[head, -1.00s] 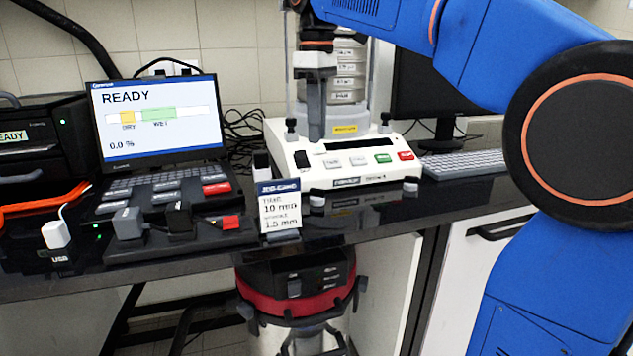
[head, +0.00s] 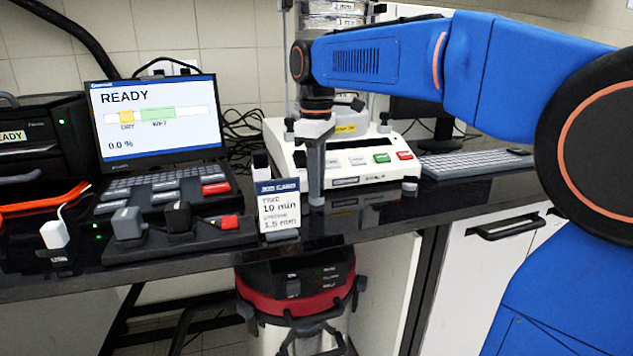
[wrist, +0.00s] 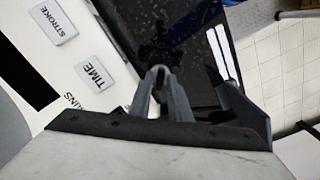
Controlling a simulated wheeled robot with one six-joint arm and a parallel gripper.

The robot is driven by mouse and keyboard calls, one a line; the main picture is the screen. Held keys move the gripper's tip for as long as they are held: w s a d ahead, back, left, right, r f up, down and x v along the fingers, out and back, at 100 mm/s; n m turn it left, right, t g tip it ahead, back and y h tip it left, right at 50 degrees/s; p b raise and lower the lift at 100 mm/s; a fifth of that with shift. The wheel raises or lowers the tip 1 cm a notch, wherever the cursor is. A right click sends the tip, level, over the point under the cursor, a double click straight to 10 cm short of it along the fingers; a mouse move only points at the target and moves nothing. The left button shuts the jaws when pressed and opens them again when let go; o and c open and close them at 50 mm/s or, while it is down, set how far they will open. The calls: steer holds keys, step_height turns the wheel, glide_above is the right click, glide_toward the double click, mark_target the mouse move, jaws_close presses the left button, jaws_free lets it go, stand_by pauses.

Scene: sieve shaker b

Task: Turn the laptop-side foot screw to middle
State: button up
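The white sieve shaker (head: 284,150) stands on the dark worktop. Its laptop-side foot screw (head: 316,201) is a small pale knob under the front left corner, mostly covered by my gripper (head: 316,194). My gripper points down in front of that corner, its tips at the knob. In the wrist view the two grey fingers of my gripper (wrist: 159,74) come close together at the tips, beside the panel with the TIME key (wrist: 99,75). I cannot tell whether they hold the knob. The other front foot (head: 410,187) stands clear at the right.
The laptop (head: 160,115) reads READY at the left. A job card (head: 279,207) stands just left of my gripper, close to it. The worktop's front edge (head: 385,231) is near. A keyboard (head: 475,162) lies at the right, and a red-and-black vacuum (head: 300,300) stands below.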

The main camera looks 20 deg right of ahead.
jaws_close()
steer(key=m, duration=0.5)
steer(key=shift+m, duration=0.3)
steer(key=m, duration=0.4)
steer(key=shift+m, duration=0.3)
stand_by(0.3)
jaws_free()
